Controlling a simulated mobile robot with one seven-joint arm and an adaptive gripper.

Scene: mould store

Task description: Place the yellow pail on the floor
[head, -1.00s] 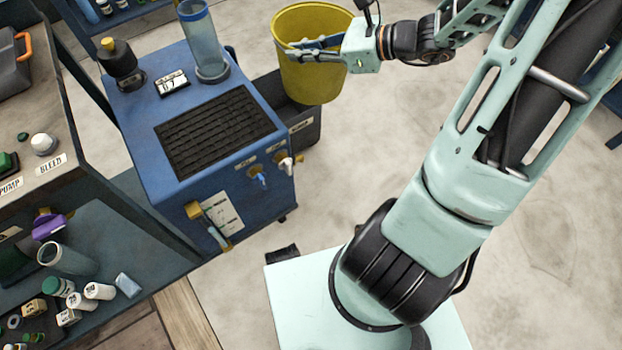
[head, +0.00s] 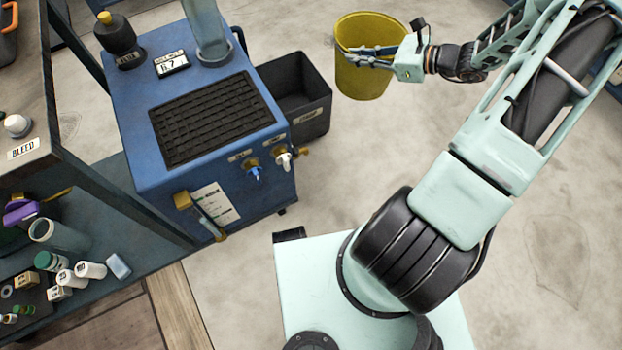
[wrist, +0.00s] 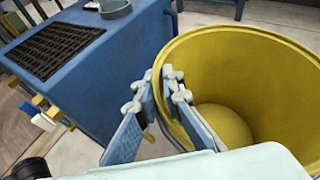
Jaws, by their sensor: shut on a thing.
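The yellow pail (head: 364,78) hangs upright in my gripper (head: 368,55), to the right of the blue machine in the head view. The gripper's fingers are shut on the pail's wall near the rim. In the wrist view, one finger of my gripper (wrist: 163,95) is outside the wall and the other inside. The pail (wrist: 235,60) looks empty there. Its base appears to be above the pale floor (head: 350,150), but the exact gap cannot be told.
The blue machine (head: 155,95) with a black grate stands left of the pail. A dark open bin (head: 318,122) sits on the floor between them. A workbench with bottles (head: 85,215) is at the left. The floor right of the bin is clear.

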